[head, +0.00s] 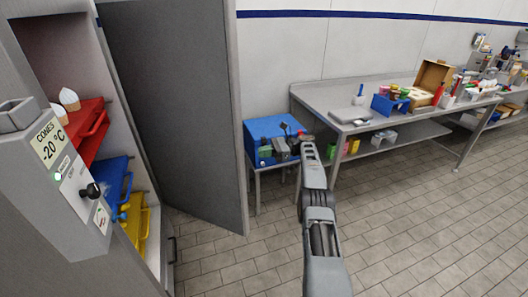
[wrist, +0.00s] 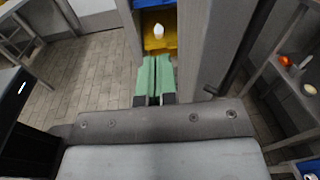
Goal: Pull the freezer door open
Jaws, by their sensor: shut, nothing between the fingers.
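The freezer door (head: 175,100) is a tall dark grey panel. In the head view it stands swung wide open, away from the freezer's grey body (head: 50,220). Red (head: 88,132), blue (head: 113,180) and yellow (head: 138,222) holders show inside the opening. My gripper (head: 268,150) is right of the door's free edge, in front of the blue-topped stand, pointing left. In the wrist view its green fingers (wrist: 153,80) are together with nothing between them. Beyond them show the yellow holder (wrist: 160,43) and a white-topped cone (wrist: 158,31). A dark bar handle (wrist: 222,76) is right of the fingers, apart from them.
A control panel (head: 70,175) with a black knob is on the freezer's front. A small stand with a blue top (head: 270,127) is behind my gripper. A steel bench (head: 350,98) with tools and boxes lines the wall. The tiled floor (head: 420,240) at right is clear.

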